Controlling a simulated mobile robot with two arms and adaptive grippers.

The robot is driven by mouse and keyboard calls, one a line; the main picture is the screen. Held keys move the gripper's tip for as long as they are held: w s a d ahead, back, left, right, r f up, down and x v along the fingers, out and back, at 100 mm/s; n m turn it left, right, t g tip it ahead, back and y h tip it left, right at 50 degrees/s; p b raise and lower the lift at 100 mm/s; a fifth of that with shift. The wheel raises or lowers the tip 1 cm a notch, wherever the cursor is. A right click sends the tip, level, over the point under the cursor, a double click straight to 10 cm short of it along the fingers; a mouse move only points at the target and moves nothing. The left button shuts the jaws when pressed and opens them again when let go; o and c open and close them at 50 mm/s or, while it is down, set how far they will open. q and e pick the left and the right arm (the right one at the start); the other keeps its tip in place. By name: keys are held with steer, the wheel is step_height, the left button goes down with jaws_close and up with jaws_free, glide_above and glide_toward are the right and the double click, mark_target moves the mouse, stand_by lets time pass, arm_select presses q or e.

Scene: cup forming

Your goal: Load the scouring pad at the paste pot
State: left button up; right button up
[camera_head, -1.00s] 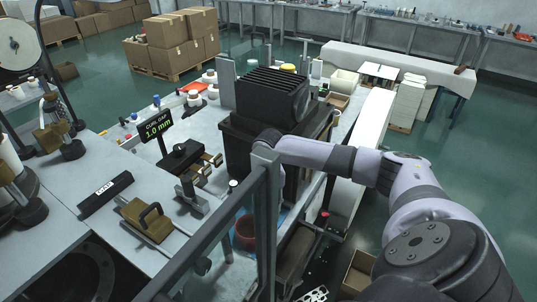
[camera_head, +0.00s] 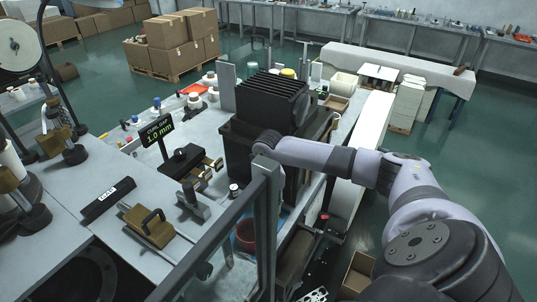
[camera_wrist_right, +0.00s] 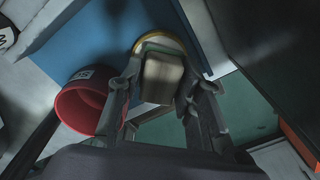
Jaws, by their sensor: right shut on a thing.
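The scouring pad (camera_wrist_right: 163,78), a tan block with a greenish edge, sits between the two fingers of my right gripper (camera_wrist_right: 167,85) in the right wrist view. The gripper is shut on it. Just beyond the pad is a round, yellow-rimmed thing (camera_wrist_right: 157,38), which may be the paste pot. The pad covers most of it, and I cannot tell whether they touch. A red pot (camera_wrist_right: 82,108) with a label lies left of the fingers. It also shows in the head view (camera_head: 246,234). My right gripper is hidden in the head view, and my left gripper is not in view.
A blue mat (camera_wrist_right: 100,40) lies under the pots. In the head view, a dark finned machine (camera_head: 268,105) and a grey frame post (camera_head: 267,220) stand close to my right arm. A gap display (camera_head: 158,130) and a brass-coloured block with a handle (camera_head: 148,226) are on the left.

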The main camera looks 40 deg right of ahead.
step_height(320, 180, up, 3)
steer(key=shift+r+p, duration=0.15)
steer(key=shift+p, duration=0.5)
steer(key=shift+r, duration=1.2)
steer(key=shift+s+f, duration=0.1)
